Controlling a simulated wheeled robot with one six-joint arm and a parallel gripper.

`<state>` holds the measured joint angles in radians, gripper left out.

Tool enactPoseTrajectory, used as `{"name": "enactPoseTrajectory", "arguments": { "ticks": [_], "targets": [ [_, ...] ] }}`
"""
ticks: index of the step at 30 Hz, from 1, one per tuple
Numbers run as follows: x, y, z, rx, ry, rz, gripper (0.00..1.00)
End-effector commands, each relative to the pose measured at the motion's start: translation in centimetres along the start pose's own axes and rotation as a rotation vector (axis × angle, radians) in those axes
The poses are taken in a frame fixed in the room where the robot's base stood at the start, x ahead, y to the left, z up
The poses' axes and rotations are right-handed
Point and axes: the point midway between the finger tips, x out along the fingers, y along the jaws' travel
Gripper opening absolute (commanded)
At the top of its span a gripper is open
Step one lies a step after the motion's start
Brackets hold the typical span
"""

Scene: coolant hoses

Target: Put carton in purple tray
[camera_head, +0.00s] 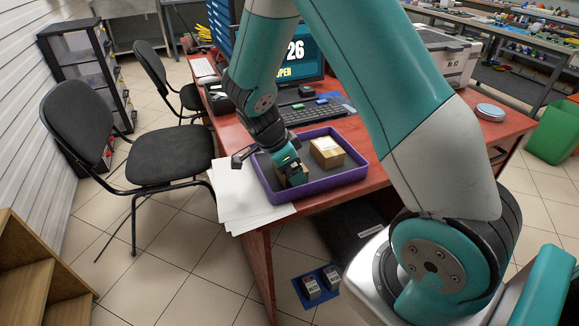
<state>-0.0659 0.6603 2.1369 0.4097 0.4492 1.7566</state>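The purple tray (331,183) lies on the near part of the red desk. One brown carton (327,152) with a pale label on top sits inside the tray, toward its right side. A second brown carton (303,180) is at my gripper (292,178), low over or on the tray floor at the near left. A teal finger of my gripper covers much of this carton. The other finger is hidden, so I cannot tell whether the gripper grips it. I also cannot tell whether this carton touches the tray floor.
White papers (238,196) lie under and beside the tray at the desk's left edge. A keyboard (312,110) and a monitor (300,62) stand behind it. A black chair (150,158) is at left. A blue tray with small boxes (318,285) is on the floor.

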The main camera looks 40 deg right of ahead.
Motion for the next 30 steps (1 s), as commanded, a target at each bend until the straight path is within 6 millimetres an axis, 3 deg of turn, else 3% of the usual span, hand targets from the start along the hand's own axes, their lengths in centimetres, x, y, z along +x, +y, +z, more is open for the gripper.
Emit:
{"name": "enactPoseTrajectory", "arguments": {
  "ticks": [5,6,7,17,30],
  "targets": [
    [0.2,0.0,0.1,0.000,0.000,0.000,0.66],
    [0.3,0.0,0.1,0.000,0.000,0.000,0.92],
    [0.2,0.0,0.1,0.000,0.000,0.000,0.99],
    [-0.5,-0.1,0.0,-0.001,0.000,-0.003,1.00],
    [-9.3,-0.1,0.0,0.000,-0.002,-0.006,1.00]
  ]
}}
